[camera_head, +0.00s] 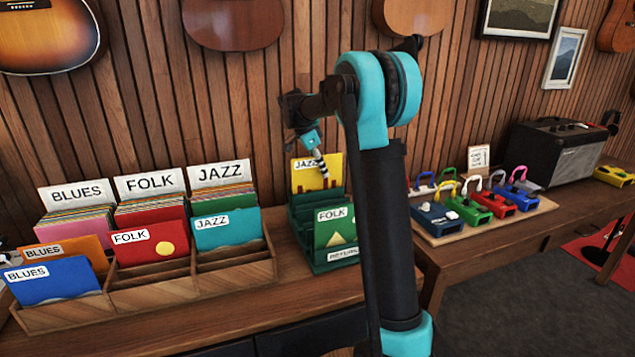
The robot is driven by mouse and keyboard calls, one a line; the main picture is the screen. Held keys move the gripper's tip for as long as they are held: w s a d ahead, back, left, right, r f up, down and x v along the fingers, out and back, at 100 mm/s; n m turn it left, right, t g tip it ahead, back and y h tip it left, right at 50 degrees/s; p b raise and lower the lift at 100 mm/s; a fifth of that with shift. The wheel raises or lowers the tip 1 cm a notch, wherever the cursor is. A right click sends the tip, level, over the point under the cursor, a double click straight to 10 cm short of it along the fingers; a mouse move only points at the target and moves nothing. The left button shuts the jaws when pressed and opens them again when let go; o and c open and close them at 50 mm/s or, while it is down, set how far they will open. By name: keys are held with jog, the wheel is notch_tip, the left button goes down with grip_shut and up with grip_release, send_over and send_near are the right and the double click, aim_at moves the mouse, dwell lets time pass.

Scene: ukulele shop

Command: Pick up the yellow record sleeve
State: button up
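The yellow record sleeve (304,180) stands upright in the back of a green rack at the middle of the view. Its white label is partly covered and seems to read JAZZ. My gripper (321,167) points down and overlaps the upper right part of the sleeve in the picture. The fingers are small and seen edge-on, so I cannot tell whether they are open or touch the sleeve. The green rack (337,267) also holds a green FOLK sleeve (327,234) in front. My arm hides the rack's right side.
A wooden crate (66,317) with BLUES, FOLK and JAZZ sleeves stands to the left. A board (508,224) with several coloured pedals and a black amplifier (548,152) are to the right. A slatted wall with hanging guitars rises behind. Some counter front of the rack is clear.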

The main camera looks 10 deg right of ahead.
grip_shut()
dwell(0.5)
